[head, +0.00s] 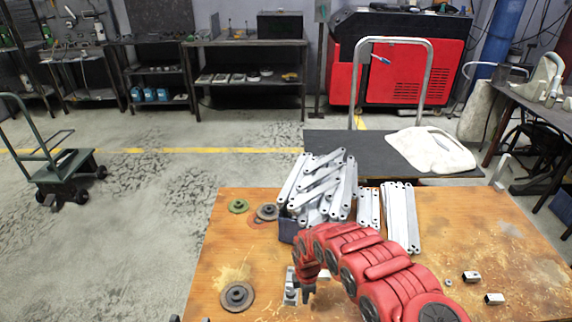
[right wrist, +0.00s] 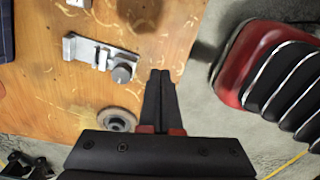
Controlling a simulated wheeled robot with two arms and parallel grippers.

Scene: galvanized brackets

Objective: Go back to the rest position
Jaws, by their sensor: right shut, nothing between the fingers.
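My right gripper (head: 308,296) hangs at the end of the red arm, over the left front part of the wooden table (head: 440,210). In the right wrist view its black fingers (right wrist: 160,88) are together with nothing between them. A small metal fixture (head: 290,286) with a dark round knob is on the table close beside the gripper. This fixture also shows in the right wrist view (right wrist: 88,50), apart from the fingertips. My left gripper does not show clearly in either view.
Galvanized brackets (head: 320,182) are heaped in a dark bin (head: 287,229), with more brackets (head: 401,215) in rows to its right. Round discs (head: 237,297) lie at the left. Small metal pieces (head: 494,298) are at the right. A green cart (head: 62,170) stands on the floor.

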